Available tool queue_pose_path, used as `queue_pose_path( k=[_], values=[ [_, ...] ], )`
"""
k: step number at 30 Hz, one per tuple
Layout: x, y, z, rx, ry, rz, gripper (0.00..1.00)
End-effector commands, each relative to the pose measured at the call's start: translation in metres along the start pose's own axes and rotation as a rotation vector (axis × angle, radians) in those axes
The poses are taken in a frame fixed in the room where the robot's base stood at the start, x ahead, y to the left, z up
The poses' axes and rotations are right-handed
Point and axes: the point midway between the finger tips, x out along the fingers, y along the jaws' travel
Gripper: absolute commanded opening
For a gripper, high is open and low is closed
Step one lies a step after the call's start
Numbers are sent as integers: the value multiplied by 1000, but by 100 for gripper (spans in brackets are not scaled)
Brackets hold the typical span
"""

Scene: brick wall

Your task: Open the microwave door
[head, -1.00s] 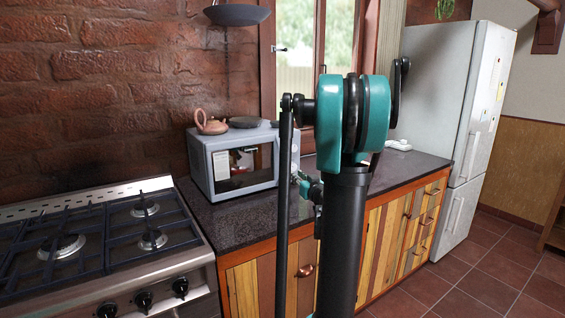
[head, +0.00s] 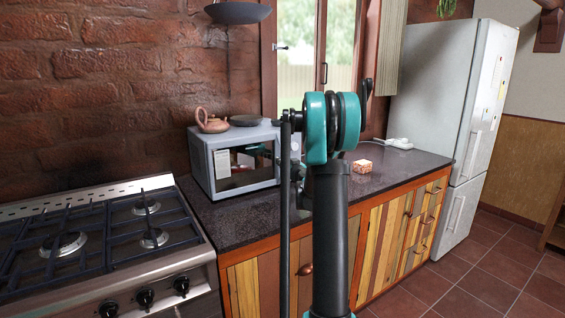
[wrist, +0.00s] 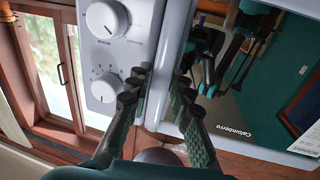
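The microwave (head: 202,165) is a light blue-grey box on the dark counter, with its dark glass door (head: 238,182) shut. In the wrist view, the knob panel (wrist: 113,60) is on the left and the door's glass (wrist: 245,95) on the right. A pale upright handle strip (wrist: 164,95) runs between them. My gripper (wrist: 159,88) is open, its two black-tipped fingers apart on either side of this strip. I cannot tell whether either finger touches it. In the head view, my arm largely hides the gripper and the microwave's right side.
A clay teapot (head: 211,121) and a dark plate (head: 245,120) sit on the microwave. A gas stove (head: 90,240) stands to the left. A fridge (head: 440,100) stands to the right.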

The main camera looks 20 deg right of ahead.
Motion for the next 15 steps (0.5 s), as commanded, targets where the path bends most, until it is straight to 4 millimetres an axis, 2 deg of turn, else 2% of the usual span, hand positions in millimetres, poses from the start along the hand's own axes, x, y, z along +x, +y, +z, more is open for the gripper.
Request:
queue_pose_path(
  k=[10,11,15],
  values=[
    [5,0,0,0,0,0,21],
    [5,0,0,0,0,0,19],
    [5,0,0,0,0,0,2]
  ],
)
